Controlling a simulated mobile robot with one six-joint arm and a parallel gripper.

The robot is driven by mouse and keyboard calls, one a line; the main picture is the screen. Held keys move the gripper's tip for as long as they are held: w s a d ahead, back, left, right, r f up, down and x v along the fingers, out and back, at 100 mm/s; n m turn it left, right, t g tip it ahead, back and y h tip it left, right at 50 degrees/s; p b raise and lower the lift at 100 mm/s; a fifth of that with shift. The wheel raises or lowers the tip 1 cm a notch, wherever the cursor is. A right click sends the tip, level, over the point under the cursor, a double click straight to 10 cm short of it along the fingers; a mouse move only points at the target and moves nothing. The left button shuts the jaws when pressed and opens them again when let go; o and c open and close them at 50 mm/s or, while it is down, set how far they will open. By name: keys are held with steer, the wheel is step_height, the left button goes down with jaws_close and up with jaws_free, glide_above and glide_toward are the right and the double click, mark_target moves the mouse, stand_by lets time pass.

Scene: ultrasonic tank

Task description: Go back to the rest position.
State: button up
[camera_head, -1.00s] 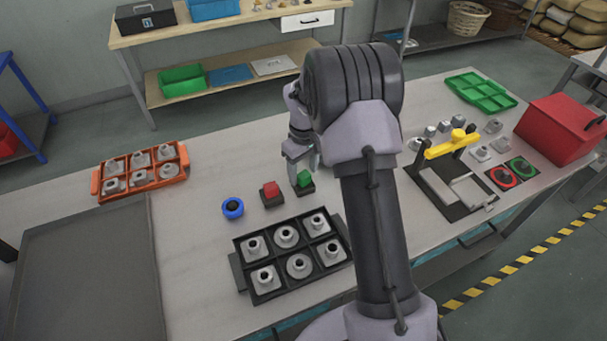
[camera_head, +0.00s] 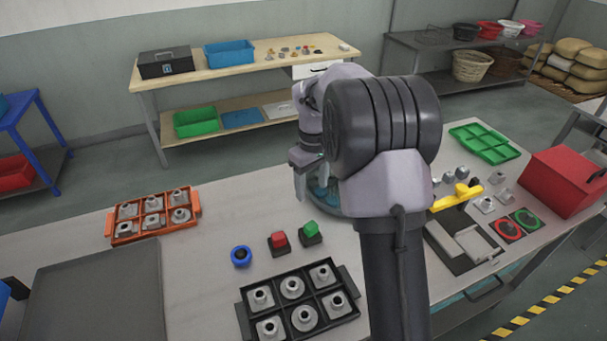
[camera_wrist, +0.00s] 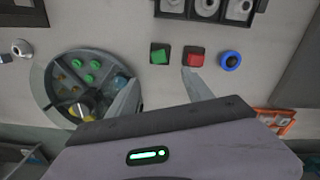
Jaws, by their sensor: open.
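My gripper (camera_head: 312,178) hangs above the workbench, left of my arm's big dark joint, with its fingers pointing down. In the wrist view my gripper (camera_wrist: 162,92) shows two pale fingers spread apart with nothing between them. The green button block (camera_wrist: 160,54) and the red button block (camera_wrist: 194,57) lie on the bench beyond the fingertips. A round divided dish (camera_wrist: 50,95) with small green and yellow parts is left of the fingers. In the head view my arm hides most of this dish (camera_head: 322,196).
A black tray of metal parts (camera_head: 262,300) stands in front, an orange tray (camera_head: 156,232) at left. A blue ring (camera_head: 241,256), a yellow-handled fixture (camera_head: 456,197), a green tray (camera_head: 485,142) and a red box (camera_head: 568,180) also stand on the bench. A dark flat tray (camera_head: 95,295) is empty.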

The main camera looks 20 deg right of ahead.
steer(key=s+a+r+m+t+b, duration=0.3)
steer(key=s+a+r+b, duration=0.4)
steer(key=s, duration=0.4)
steer(key=s+a+f+m+t+y+b, duration=0.1)
steer(key=s+a, duration=0.3)
steer(key=s, duration=0.5)
steer(key=s+a+f+m+t+y+b, duration=0.1)
steer(key=s+a+f+m+b, duration=0.2)
steer(key=s, duration=0.6)
steer(key=shift+a+f+m+t, duration=0.4)
steer(key=shift+a+f, duration=0.15)
steer(key=shift+f, duration=0.05)
